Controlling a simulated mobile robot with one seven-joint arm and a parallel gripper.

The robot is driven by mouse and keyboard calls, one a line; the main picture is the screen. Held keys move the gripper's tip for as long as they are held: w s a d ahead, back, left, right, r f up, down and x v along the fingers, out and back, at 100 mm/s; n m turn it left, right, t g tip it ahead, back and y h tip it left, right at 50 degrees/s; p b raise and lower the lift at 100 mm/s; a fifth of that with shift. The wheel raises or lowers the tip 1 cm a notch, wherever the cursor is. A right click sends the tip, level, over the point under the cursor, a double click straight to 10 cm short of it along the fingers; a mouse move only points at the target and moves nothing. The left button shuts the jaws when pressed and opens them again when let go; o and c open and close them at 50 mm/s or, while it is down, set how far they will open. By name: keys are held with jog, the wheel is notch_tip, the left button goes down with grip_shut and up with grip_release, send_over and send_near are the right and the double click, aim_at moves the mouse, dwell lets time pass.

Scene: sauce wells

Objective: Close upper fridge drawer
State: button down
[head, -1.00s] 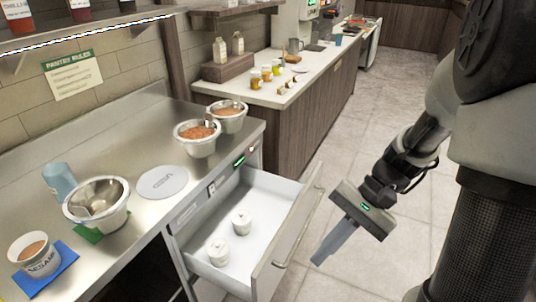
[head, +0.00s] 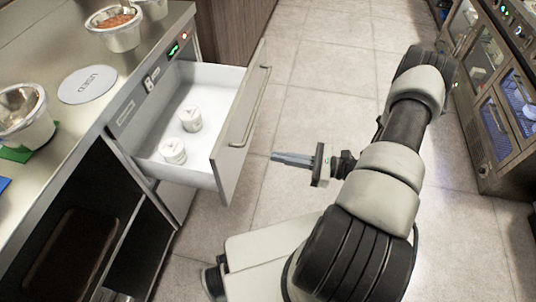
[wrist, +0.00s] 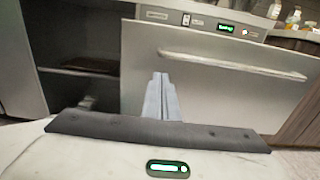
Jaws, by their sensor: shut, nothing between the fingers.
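The upper fridge drawer (head: 228,160) stands pulled out from the steel counter. Two small white tubs stand inside it, a nearer tub (head: 173,151) and a farther tub (head: 191,119). Its front panel with a long handle (head: 250,106) faces my gripper. My gripper (head: 273,157) is shut and empty, a short gap in front of the drawer front, pointing at it. In the wrist view the drawer front (wrist: 220,85) fills the middle, with the handle (wrist: 235,64) above and right of my shut fingers (wrist: 160,80).
An open dark compartment (head: 80,240) lies below the counter at left. Bowls, including a steel one (head: 24,115), and a round plate marked USED (head: 87,85) stand on the counter. Glass-fronted cabinets (head: 490,90) line the right side. The tiled floor (head: 320,60) between is clear.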

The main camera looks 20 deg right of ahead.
aim_at(230, 148)
jog(key=b+x, duration=0.1)
jog(key=x, duration=1.1)
jog(key=shift+a, duration=0.2)
jog(key=b+x, duration=0.3)
jog(key=x, duration=2.5)
jog(key=shift+w+a, duration=0.15)
jog(key=shift+a, duration=0.15)
jog(key=shift+w+a, duration=0.15)
jog(key=shift+a, duration=0.1)
jog(key=shift+w+a+r, duration=0.15)
jog(key=shift+r, duration=0.05)
jog(key=shift+r, duration=0.1)
